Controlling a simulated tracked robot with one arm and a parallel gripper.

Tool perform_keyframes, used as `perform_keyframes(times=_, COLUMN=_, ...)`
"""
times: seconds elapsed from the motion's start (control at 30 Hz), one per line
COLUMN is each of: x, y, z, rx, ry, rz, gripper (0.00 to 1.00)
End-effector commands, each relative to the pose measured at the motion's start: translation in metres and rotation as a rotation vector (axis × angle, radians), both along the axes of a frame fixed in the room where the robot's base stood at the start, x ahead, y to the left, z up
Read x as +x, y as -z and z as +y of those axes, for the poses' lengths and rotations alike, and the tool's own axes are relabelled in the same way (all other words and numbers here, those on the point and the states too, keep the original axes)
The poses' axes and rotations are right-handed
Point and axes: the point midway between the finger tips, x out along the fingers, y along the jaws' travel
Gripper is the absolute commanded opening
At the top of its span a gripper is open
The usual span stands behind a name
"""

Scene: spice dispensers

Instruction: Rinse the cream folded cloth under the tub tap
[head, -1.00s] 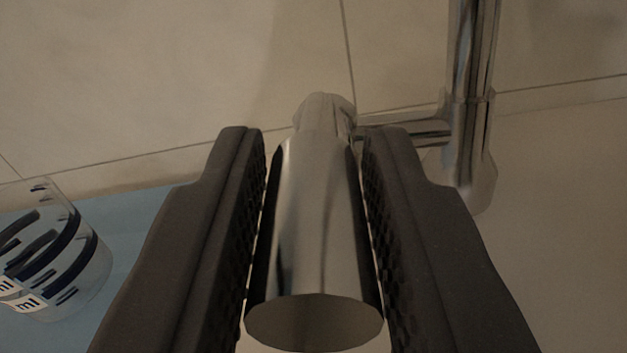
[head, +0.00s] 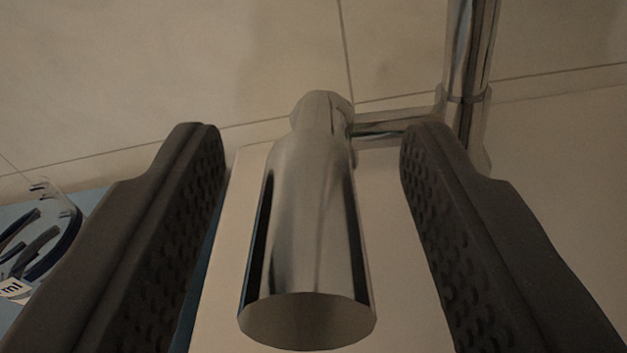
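A chrome cylinder (head: 312,215) hangs in the middle of the head view, its near end showing a flat dark face. It joins a rounded chrome fitting and a short side pipe, and looks like part of the tub tap. My gripper (head: 312,128) is open, with one dark ridged finger on each side of the cylinder. A clear gap shows between each finger and the metal. The cream folded cloth is not in view, and I see no water.
A vertical chrome pipe (head: 468,55) stands right of the cylinder, close beyond the right finger. A clear measuring cup (head: 62,240) with dark markings is on a blue surface (head: 92,199) at the left, partly behind the left finger. A pale tiled wall (head: 170,70) lies behind.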

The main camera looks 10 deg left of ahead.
Motion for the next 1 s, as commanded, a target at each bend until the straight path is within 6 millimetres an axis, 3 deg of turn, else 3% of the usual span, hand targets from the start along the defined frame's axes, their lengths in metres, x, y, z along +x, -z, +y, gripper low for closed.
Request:
perform_keyframes(times=0.37, x=-0.012, y=-0.002, z=0.002, rx=0.0, ry=-0.002, rz=0.001, gripper=0.47)
perform_keyframes(times=1.0, x=-0.108, y=-0.008, z=0.004, rx=-0.001, ry=-0.001, rz=0.002, gripper=0.47)
